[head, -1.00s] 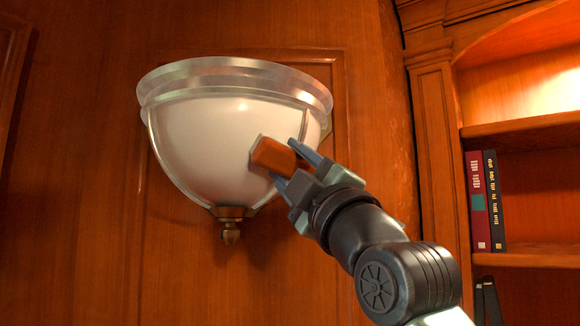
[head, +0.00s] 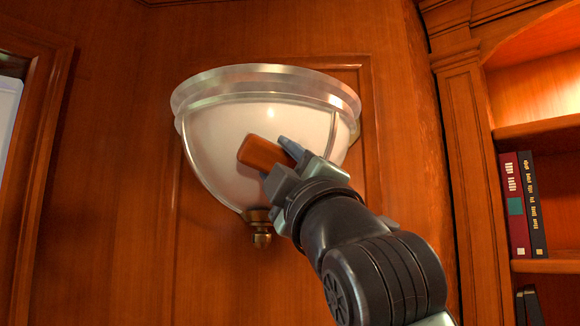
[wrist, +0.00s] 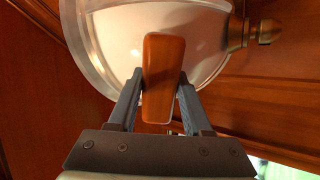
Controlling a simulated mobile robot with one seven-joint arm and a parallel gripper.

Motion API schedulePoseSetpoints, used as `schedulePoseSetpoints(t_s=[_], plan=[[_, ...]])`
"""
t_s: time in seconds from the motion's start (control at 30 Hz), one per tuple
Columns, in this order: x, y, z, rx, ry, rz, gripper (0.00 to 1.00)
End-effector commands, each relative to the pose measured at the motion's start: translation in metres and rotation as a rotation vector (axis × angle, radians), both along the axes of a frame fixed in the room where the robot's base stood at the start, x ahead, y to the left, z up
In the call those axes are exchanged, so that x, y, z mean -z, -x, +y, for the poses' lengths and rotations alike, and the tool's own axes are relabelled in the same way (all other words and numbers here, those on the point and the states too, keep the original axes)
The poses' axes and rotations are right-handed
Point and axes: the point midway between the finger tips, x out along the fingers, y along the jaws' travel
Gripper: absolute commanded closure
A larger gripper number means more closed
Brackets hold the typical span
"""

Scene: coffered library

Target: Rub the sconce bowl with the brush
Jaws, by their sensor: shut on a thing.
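The sconce bowl (head: 215,150) is a white glass half-dome with a clear rim on top and a brass finial below, fixed to the wood wall. It also fills the top of the wrist view (wrist: 200,22). My gripper (head: 278,160) is in front of the bowl's lower middle, shut on the brush. The brush (head: 262,153) shows as a reddish-brown wooden block between the fingers; it also shows in the wrist view (wrist: 160,75). Its bristle side is hidden from me. The brush overlaps the bowl in both views; I cannot tell whether it touches the glass.
Wood panelling (head: 120,170) surrounds the sconce. A bookshelf (head: 545,130) with a red book (head: 513,200) and a black book (head: 533,200) stands at the right. A door or window frame (head: 40,150) is at the left edge. The space below the bowl looks clear.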

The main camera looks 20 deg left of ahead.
Motion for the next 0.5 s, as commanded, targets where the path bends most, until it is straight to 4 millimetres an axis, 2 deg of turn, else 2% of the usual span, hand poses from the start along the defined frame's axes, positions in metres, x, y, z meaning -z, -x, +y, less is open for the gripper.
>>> schedulePoseSetpoints(t_s=[0.17,0.5], plan=[[-0.003,0.001,-0.003,0.000,0.001,-0.002,0.95],[-0.004,-0.019,-0.023,0.001,0.000,0.000,0.95]])
